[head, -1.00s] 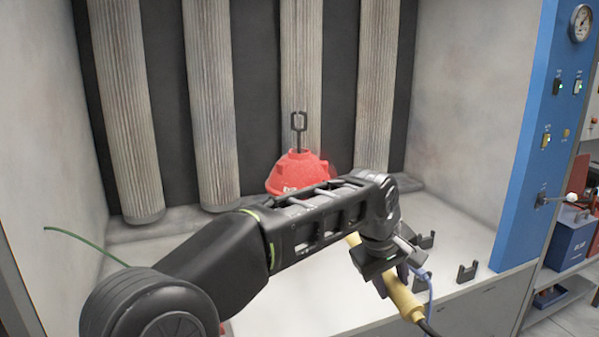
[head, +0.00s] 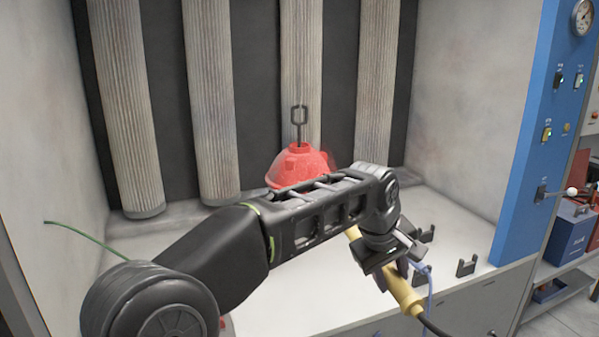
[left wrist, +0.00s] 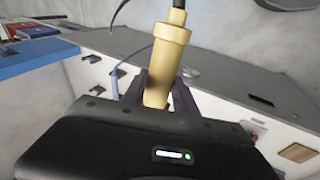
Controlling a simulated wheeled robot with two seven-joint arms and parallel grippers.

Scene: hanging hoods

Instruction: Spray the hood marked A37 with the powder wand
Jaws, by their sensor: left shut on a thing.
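A red hood (head: 302,164) hangs in the booth from a dark hook (head: 299,120). My left forearm covers its lower part in the head view, and no marking on it can be read. A faint reddish haze shows at its right side. My left gripper (head: 396,272) is shut on the tan powder wand (head: 404,293), right of and nearer than the hood. The left wrist view shows the wand (left wrist: 164,62) between the fingers (left wrist: 160,92). The wand's front end is hidden behind my arm. My right gripper is not in view.
Dark brackets (head: 466,266) stand on the pale booth floor (head: 450,230) near the gripper. A dark cable trails from the wand (head: 432,326). Ribbed filter columns (head: 212,100) line the back. A blue control panel (head: 530,150) bounds the right side. A green line (head: 85,235) crosses at left.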

